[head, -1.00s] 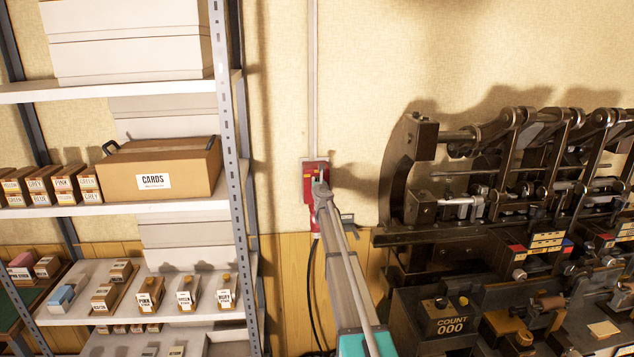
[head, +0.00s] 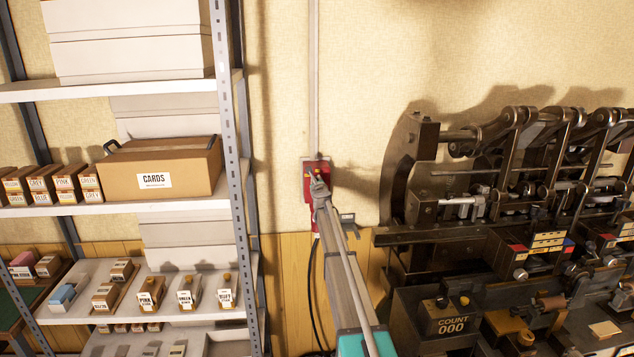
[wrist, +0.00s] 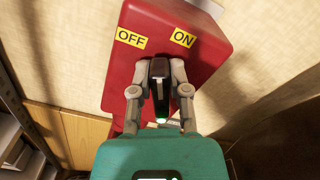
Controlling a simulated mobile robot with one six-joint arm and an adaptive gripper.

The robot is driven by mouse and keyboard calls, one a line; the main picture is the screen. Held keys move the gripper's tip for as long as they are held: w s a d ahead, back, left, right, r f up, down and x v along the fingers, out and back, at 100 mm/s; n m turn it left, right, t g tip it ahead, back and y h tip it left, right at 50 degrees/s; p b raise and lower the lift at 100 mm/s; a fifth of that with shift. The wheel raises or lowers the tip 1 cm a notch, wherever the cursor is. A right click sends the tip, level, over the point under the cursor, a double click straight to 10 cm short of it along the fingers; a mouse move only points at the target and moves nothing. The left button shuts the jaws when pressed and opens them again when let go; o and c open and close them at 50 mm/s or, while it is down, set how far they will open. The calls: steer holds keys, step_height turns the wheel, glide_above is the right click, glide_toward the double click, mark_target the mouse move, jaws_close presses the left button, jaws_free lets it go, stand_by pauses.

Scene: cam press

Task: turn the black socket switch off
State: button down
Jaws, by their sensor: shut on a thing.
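The red socket box (head: 309,168) is on the wall in the middle of the head view. In the wrist view the red box (wrist: 205,60) fills the upper middle, with a yellow OFF label (wrist: 131,38) on the left and a yellow ON label (wrist: 182,39) on the right. The black switch (wrist: 158,70) stands below and between the labels. My gripper (wrist: 159,78) has one finger on each side of the switch and is shut on it. In the head view my gripper (head: 318,184) covers the switch. I cannot tell which label the switch points to.
A metal shelf rack (head: 233,150) with a CARDS box (head: 160,172) stands left of the socket. A dark machine (head: 440,215) stands to the right. A conduit (head: 314,80) runs up the wall above the red box. Bare wall lies on both sides of it.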

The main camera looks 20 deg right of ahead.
steer(key=n, duration=0.6)
steer(key=shift+w+a+f+n+b, duration=0.1)
steer(key=shift+a+f+n+b, duration=0.2)
steer(key=shift+a+f+b, duration=0.1)
steer(key=n, duration=0.3)
steer(key=f+n+b, duration=0.1)
steer(key=n, duration=0.2)
steer(key=shift+a, duration=0.15)
steer(key=c, duration=0.6)
jaws_free()
steer(key=v, duration=1.2)
steer(key=shift+r, duration=0.1)
